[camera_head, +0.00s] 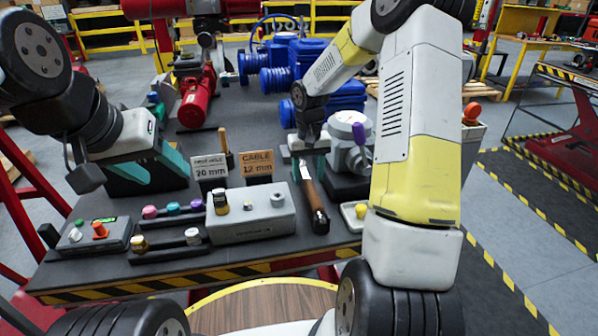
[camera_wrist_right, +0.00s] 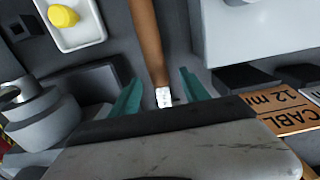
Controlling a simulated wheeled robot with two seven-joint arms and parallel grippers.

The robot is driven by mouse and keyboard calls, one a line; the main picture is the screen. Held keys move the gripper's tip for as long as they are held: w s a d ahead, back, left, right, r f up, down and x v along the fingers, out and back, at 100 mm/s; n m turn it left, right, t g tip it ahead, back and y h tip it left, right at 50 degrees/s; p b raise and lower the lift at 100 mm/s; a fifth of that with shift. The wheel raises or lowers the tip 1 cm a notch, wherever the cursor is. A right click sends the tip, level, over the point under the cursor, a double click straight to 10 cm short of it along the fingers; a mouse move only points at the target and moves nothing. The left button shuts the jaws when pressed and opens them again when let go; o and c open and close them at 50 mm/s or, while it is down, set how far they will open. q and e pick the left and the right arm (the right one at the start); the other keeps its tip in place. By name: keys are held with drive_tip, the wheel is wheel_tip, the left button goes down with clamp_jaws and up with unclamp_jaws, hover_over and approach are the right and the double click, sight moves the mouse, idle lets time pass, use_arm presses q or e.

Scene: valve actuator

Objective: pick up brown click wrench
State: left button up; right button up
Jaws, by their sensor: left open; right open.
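The brown click wrench (camera_head: 314,198) lies on the dark table top, right of the grey block. Its long brown body (camera_wrist_right: 146,38) runs down the right wrist view to a white label or end (camera_wrist_right: 164,97) between my fingers. My right gripper (camera_head: 308,156) is open over the wrench's far end, with one teal finger on each side of it in the wrist view (camera_wrist_right: 160,92). The fingers are apart from the wrench. My left gripper (camera_head: 148,172) is open with teal fingers, at the table's left side, holding nothing that I can see.
A grey block (camera_head: 255,222) stands left of the wrench. A silver valve actuator (camera_head: 350,145) with a purple knob stands to its right. A white tray (camera_head: 353,222) with a yellow piece is near. The cable sign (camera_head: 257,166) stands behind the block. Blue motors (camera_head: 285,60) are farther back.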

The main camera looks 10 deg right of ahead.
sight(309, 183)
drive_tip(key=f, duration=0.4)
drive_tip(key=shift+s+d+f, duration=0.15)
drive_tip(key=shift+s+f, duration=0.1)
drive_tip(key=shift+c, duration=0.2)
clamp_jaws()
